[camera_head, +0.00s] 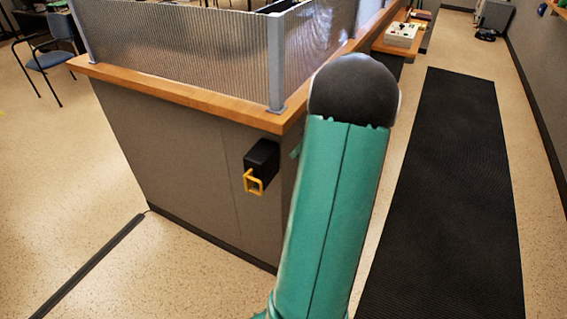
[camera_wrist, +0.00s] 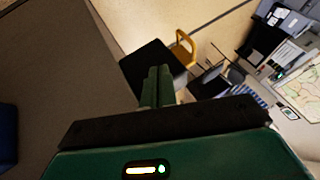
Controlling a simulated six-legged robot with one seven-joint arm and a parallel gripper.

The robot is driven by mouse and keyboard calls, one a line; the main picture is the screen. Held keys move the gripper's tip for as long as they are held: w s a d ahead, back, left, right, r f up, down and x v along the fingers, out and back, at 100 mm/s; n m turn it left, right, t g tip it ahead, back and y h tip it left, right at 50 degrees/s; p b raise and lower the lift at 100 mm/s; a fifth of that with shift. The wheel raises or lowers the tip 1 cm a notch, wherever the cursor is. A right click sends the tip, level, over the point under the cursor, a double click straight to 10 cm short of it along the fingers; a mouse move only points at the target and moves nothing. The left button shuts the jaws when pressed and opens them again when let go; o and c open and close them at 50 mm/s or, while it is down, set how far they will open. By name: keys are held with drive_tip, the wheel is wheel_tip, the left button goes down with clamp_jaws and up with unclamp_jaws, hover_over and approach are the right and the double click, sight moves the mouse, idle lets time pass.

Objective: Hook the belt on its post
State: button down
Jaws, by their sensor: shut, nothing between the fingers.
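A black box (camera_head: 262,158), which looks like the belt's housing, is fixed to the grey side of the counter, below its wooden ledge. A yellow square loop (camera_head: 254,182) hangs at its front; it looks like the belt's end piece. In the wrist view the black box (camera_wrist: 148,62) lies just beyond my gripper (camera_wrist: 158,72), with the yellow loop (camera_wrist: 185,48) to the right of the fingertips. My gripper is shut and empty. I cannot tell whether it touches the box. No strap is seen drawn out, and I cannot make out a post. My green arm hides part of the counter's corner.
The counter's wooden ledge (camera_head: 190,100) carries a ribbed clear screen (camera_head: 185,50). A long black mat (camera_head: 445,190) lies on the right floor. A dark floor strip (camera_head: 90,265) runs at lower left. A blue chair (camera_head: 48,58) stands at far left. Floor left of the counter is clear.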

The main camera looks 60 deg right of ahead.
drive_tip(key=w+a+f, duration=0.4)
drive_tip(key=a+f, duration=0.3)
drive_tip(key=a, duration=0.1)
drive_tip(key=shift+w+f, duration=0.2)
drive_tip(key=shift+f, duration=0.05)
drive_tip(key=shift+a, duration=0.15)
